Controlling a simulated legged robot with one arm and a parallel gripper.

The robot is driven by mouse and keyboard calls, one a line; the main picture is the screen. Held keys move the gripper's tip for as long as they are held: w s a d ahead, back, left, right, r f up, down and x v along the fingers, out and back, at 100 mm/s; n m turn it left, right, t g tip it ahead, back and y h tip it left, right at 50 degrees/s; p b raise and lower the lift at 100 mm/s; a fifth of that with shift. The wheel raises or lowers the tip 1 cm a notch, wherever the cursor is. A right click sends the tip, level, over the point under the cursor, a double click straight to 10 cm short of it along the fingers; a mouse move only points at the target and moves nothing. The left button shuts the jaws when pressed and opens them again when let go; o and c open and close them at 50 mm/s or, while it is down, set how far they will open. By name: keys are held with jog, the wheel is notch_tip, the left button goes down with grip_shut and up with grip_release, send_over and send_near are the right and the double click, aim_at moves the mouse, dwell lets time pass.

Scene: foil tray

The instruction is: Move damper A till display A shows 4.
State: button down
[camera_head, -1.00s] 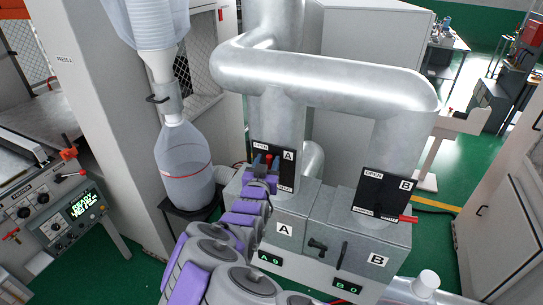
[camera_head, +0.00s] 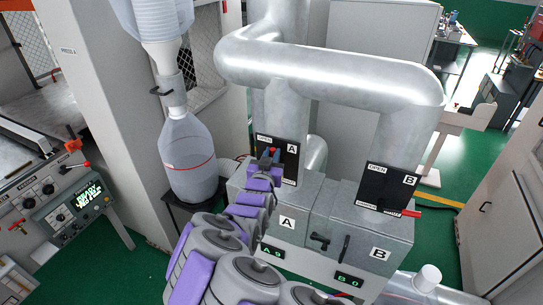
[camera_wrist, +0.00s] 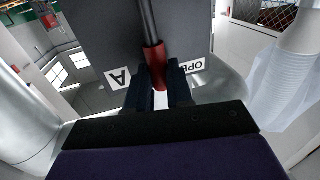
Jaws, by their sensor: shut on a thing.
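The black plate of damper A (camera_head: 290,174), marked OPEN at its top, is on the left vertical duct. My gripper (camera_head: 266,162) is at the plate and partly covers it. In the wrist view, my gripper (camera_wrist: 159,84) has its two dark fingers shut on the red grip of the damper A lever (camera_wrist: 154,56). The lever's grey rod runs from the grip across the plate. Display A (camera_head: 272,252), on the grey box below, has lit green digits; its number looks like 9 or 5, too small to be sure.
Damper B's plate (camera_head: 388,188) is to the right, its red-gripped lever (camera_head: 408,213) low and pointing right. Display B (camera_head: 348,280) reads 0. A large clear bottle (camera_head: 187,160) stands left of the ducts. A control panel (camera_head: 75,205) is at the far left.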

jog(key=shift+f, duration=0.15)
jog(key=d+m+b, duration=0.1)
jog(key=b, duration=0.3)
jog(key=s+d+f+m+b, duration=0.1)
jog(key=b, duration=0.3)
jog(key=shift+m, duration=0.4)
jog(key=d+m+b, duration=0.1)
jog(key=b, duration=0.1)
jog(key=shift+s+r+t+b, duration=0.1)
jog(key=shift+t+b, duration=0.2)
jog(key=c, duration=1)
grip_release()
jog(key=shift+a+r, duration=0.15)
